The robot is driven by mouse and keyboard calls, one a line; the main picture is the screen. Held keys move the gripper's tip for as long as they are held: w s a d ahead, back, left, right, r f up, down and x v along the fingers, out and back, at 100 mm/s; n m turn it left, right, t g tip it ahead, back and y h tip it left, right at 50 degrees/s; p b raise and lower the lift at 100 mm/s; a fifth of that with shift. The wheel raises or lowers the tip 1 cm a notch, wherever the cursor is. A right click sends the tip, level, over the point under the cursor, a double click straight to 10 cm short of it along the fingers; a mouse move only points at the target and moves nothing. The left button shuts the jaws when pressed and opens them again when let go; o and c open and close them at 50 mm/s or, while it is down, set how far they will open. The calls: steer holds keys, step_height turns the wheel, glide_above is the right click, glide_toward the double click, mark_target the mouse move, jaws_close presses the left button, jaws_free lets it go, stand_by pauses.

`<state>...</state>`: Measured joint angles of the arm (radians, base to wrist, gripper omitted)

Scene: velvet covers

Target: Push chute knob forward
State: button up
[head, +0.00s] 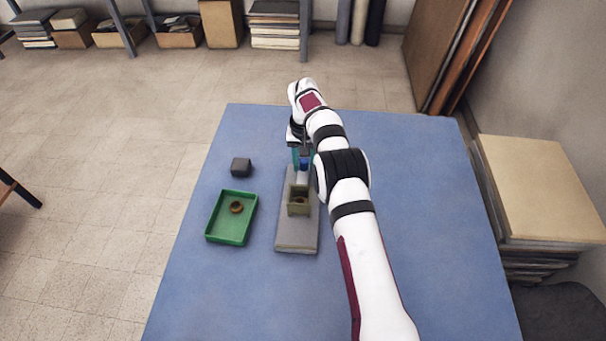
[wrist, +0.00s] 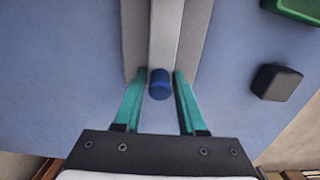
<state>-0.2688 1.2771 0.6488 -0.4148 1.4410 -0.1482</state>
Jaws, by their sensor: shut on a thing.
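The chute is a long grey base (head: 297,238) with a raised lighter rail (wrist: 162,35), lying on the blue table. The blue chute knob (wrist: 160,84) is a small cylinder at the rail's far end; it shows partly in the head view (head: 305,163). My gripper (wrist: 160,76) has its teal fingers on either side of the knob, shut on it. In the head view my gripper (head: 302,158) points down at the chute's far end.
A green tray (head: 231,240) holding a brown ring (head: 236,207) stands left of the chute. A dark block (head: 241,167) lies behind the tray; it also shows in the wrist view (wrist: 277,82). The blue table (head: 440,240) is clear right of my arm.

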steer(key=shift+s, duration=3.4)
steer(key=o, duration=1.5)
steer(key=shift+c, duration=0.2)
steer(key=shift+r, duration=3.5)
steer(key=s+d+r+m, duration=0.1)
steer(key=s+d+r, duration=0.3)
steer(key=s+r, duration=0.35)
steer(key=s+d+r+m, duration=0.2)
steer(key=s+d+r, duration=0.35)
steer(key=s, duration=0.25)
steer(key=s+d+m+y, duration=0.1)
steer(key=s+d+m, duration=0.1)
steer(key=s, duration=1.7)
steer(key=shift+s+f+m+y, duration=0.3)
steer(key=shift+s+y, duration=0.05)
steer(key=shift+y, duration=0.05)
